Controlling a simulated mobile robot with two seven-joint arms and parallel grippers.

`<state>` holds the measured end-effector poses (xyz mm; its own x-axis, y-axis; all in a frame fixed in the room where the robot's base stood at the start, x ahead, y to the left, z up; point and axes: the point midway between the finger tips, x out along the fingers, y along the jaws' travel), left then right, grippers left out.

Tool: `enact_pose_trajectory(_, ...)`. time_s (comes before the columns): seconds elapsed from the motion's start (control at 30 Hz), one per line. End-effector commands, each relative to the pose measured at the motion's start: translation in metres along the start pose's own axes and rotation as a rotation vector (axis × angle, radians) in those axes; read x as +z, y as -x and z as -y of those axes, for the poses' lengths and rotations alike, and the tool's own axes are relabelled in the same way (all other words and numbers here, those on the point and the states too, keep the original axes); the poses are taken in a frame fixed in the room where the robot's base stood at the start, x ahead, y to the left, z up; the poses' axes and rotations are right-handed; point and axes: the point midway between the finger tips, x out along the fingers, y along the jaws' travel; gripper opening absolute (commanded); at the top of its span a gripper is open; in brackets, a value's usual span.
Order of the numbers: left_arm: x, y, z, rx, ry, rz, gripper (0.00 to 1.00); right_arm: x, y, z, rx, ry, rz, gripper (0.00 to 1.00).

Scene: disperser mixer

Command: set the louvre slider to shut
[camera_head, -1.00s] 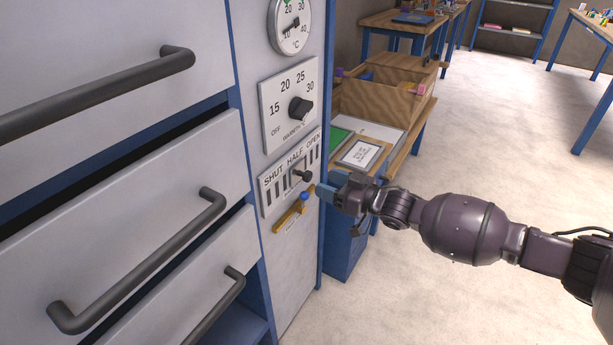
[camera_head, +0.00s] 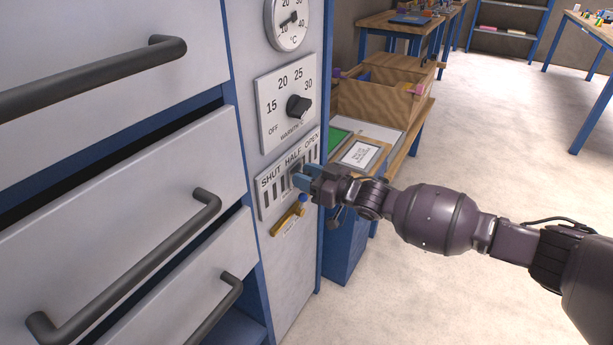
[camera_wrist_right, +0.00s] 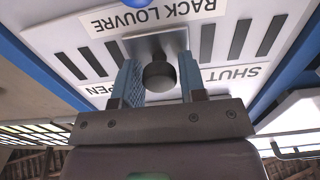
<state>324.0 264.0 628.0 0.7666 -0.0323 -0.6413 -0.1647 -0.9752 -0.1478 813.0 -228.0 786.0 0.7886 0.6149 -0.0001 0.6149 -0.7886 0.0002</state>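The louvre slider's dark round knob (camera_wrist_right: 159,76) stands on a grey plate (camera_wrist_right: 155,44) near the middle of the slotted white panel (camera_head: 266,200), about under HALF. In the wrist view the panel is upside down, with SHUT (camera_wrist_right: 236,73) at right and OPEN at left. My right gripper (camera_head: 297,174) is at the panel and hides most of the knob in the head view. In the wrist view, its blue fingers (camera_wrist_right: 160,80) stand on both sides of the knob, slightly apart from it; I see no clear grip. My left gripper is not in view.
A warmth dial (camera_head: 299,106) and a temperature gauge (camera_head: 287,22) sit above the panel. A blue knob on a yellow piece (camera_head: 289,219) is just below. Drawers with dark handles (camera_head: 180,235) stick out at left. A bench with a wooden box (camera_head: 378,100) stands behind at right.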

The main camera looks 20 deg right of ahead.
Motion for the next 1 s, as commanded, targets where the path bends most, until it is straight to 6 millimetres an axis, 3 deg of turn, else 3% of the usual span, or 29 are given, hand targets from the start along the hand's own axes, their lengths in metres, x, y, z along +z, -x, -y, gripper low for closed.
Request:
enact_pose_trajectory(0.03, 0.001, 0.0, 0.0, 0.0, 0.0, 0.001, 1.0, 0.0, 0.0, 0.0, 0.0, 0.0, 0.0, 0.3)
enact_pose_trajectory(0.23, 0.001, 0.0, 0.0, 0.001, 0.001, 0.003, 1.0, 0.0, 0.0, 0.0, 0.0, 0.0, 0.0, 0.0)
enact_pose_trajectory(0.47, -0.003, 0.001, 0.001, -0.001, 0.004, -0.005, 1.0, -0.002, 0.0, 0.005, -0.001, 0.0, -0.002, 0.0)
enact_pose_trajectory(0.67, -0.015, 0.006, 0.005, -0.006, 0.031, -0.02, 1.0, -0.008, -0.001, 0.036, -0.003, 0.0, -0.008, 0.0)
enact_pose_trajectory(1.0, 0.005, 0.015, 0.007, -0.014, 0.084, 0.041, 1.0, -0.004, 0.0, 0.085, -0.001, 0.002, -0.004, 0.0)
